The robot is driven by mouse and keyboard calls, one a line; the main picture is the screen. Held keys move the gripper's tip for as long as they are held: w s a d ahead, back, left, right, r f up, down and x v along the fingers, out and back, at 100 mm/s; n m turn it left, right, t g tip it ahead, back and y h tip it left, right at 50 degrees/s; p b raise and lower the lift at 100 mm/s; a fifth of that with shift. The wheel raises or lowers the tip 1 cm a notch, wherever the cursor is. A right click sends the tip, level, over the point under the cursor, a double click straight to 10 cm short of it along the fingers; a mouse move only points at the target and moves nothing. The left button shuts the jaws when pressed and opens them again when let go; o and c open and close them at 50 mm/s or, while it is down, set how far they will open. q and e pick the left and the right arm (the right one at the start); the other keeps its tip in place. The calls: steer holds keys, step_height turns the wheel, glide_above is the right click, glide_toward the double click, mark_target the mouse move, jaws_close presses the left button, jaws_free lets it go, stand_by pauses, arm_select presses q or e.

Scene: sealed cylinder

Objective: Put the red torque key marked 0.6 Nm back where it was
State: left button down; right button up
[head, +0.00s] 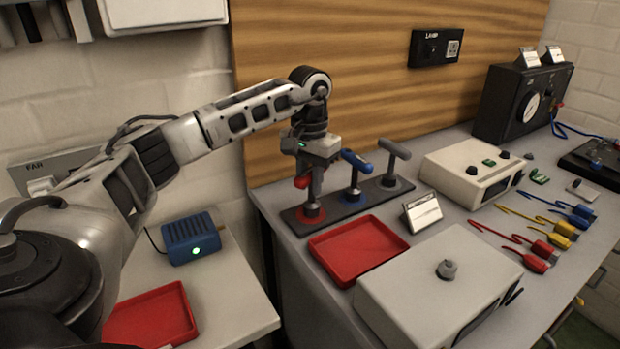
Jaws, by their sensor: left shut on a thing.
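The red torque key (302,182) is in my left gripper (314,172), which is shut on it. The key is upright over the red-ringed place (311,214) at the left end of the dark key rack (345,211). Its shaft meets or nearly meets that place; I cannot tell whether it is fully seated. The fingers hide part of the handle, and the 0.6 Nm marking cannot be read. A blue T-handled key (356,176) and a grey one (394,160) stand upright in the rack to the right. My right gripper is not in view.
A red tray (358,250) lies in front of the rack, with a white card (422,213) to its right. A grey box with a knob (437,300) stands nearer. A cream instrument (471,172) and coloured leads (518,241) occupy the right. A wooden panel (380,90) rises behind.

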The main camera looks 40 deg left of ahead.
arm_select(q)
steer(key=shift+f, duration=0.15)
steer(key=c, duration=1.3)
jaws_free()
steer(key=shift+o, duration=0.2)
step_height(320, 180, up, 12)
steer(key=shift+r, duration=0.2)
